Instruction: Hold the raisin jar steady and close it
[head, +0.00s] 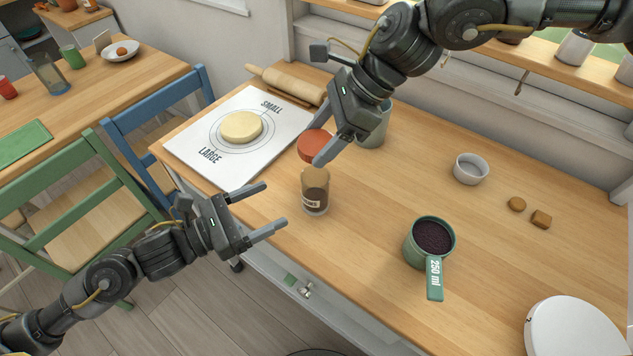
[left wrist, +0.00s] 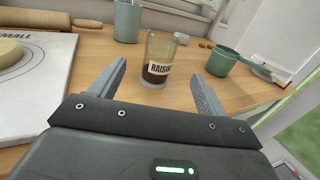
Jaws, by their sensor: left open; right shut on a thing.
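The raisin jar (head: 315,193) stands upright and uncovered on the wooden worktop, with dark contents in its lower part. In the left wrist view the jar (left wrist: 158,60) shows its label, ahead of and between my fingers. My left gripper (head: 275,209) is open, to the left of the jar and apart from it; its fingers also show in the left wrist view (left wrist: 160,88). My right gripper (head: 317,148) is shut on an orange-red lid (head: 311,145), held above and behind the jar. The fingers hide part of the lid.
A green 250 ml measuring cup (head: 414,246) with dark contents stands right of the jar. A white board (head: 192,143) with dough (head: 241,126) lies left. A grey-green cup (head: 374,135) stands behind the right gripper. A white ramekin (head: 460,175) is further right.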

